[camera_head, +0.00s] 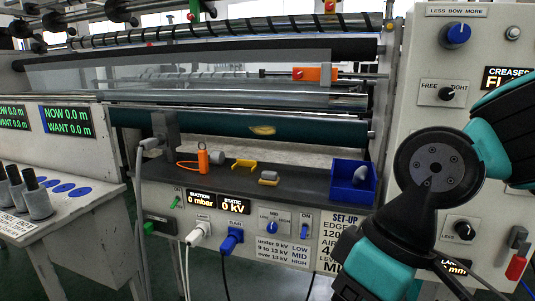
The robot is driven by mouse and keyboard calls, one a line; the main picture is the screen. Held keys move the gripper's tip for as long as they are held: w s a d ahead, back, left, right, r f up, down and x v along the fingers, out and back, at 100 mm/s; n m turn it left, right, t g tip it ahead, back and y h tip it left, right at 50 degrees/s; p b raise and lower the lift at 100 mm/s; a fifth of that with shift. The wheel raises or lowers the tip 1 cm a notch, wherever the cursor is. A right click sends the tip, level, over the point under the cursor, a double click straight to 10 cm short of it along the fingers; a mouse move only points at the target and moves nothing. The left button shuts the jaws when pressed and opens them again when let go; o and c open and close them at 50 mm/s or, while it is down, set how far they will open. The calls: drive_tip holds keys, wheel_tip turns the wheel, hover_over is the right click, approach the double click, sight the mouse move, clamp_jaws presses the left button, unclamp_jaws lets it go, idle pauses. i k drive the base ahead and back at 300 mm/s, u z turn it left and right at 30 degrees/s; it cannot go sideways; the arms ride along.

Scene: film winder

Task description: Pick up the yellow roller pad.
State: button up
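Two small yellow things lie on the dark shelf below the rollers in the head view. One is a small block (269,178), yellow with a pale grey part, near the shelf's middle. The other is a thin yellow bent piece (243,164) just behind and left of it. I cannot tell for sure which one is the roller pad; the block looks more like a pad. My teal and black arm fills the right foreground, to the right of the shelf. My gripper's fingers cannot be made out. Nothing covers either yellow thing.
A blue bin (339,184) with a grey object stands at the shelf's right end. An orange tool (202,160) with a loop and a grey cylinder (217,158) stand left. A teal roller (310,128) with a yellowish patch runs above the shelf. Plugs and cables hang in front.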

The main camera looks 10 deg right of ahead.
sight(269, 178)
drive_tip(key=z, duration=0.5)
drive_tip(key=k, duration=0.6)
drive_tip(key=z, duration=0.6)
drive_tip(key=i, duration=0.7)
drive_tip(key=u, duration=0.65)
drive_tip(key=i, duration=0.8)
drive_tip(key=u, duration=1.25)
drive_tip(key=i, duration=0.45)
drive_tip(key=u, duration=0.45)
